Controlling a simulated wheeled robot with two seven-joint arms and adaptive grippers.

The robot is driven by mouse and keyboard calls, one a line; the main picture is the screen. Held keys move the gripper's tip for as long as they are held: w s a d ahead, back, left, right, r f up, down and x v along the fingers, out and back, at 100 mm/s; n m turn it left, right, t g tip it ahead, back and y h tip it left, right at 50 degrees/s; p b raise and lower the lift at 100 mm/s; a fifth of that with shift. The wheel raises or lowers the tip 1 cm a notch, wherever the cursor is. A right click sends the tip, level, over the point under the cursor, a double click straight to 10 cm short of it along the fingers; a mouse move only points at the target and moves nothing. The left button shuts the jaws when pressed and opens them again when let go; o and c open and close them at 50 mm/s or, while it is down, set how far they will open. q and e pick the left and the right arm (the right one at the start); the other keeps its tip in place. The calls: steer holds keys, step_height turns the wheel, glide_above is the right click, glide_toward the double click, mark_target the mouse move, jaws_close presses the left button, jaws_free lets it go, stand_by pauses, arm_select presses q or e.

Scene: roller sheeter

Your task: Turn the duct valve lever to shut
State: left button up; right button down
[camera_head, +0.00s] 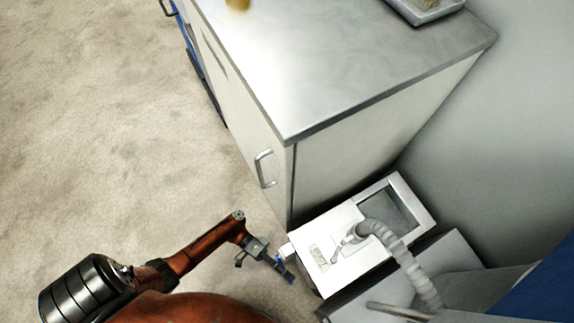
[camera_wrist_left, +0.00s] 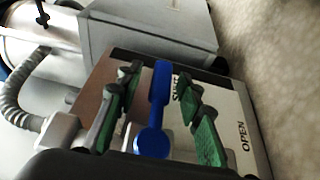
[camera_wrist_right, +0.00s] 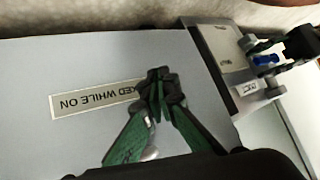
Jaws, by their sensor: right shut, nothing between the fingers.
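The blue duct valve lever (camera_wrist_left: 160,82) has a round hub and points up in the left wrist view, on the side face of a white box (camera_head: 322,245). That face carries the word OPEN (camera_wrist_left: 242,137) at right and another word, partly hidden behind a finger, that looks like SHUT. My left gripper (camera_wrist_left: 160,76) is open, one finger on each side of the lever; I cannot tell whether either touches it. In the head view, my left gripper (camera_head: 287,272) is beside the box. My right gripper (camera_wrist_right: 158,78) is shut and empty, over a grey surface with a label ending "KED WHILE ON".
A ribbed grey hose (camera_head: 405,262) runs from the box top. A white cabinet with a metal top (camera_head: 330,60) and a handle (camera_head: 263,168) stands behind the box. Open floor (camera_head: 110,130) lies to the left.

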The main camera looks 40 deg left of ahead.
arm_select(q)
steer(key=a, duration=1.2)
steer(key=shift+f, duration=0.1)
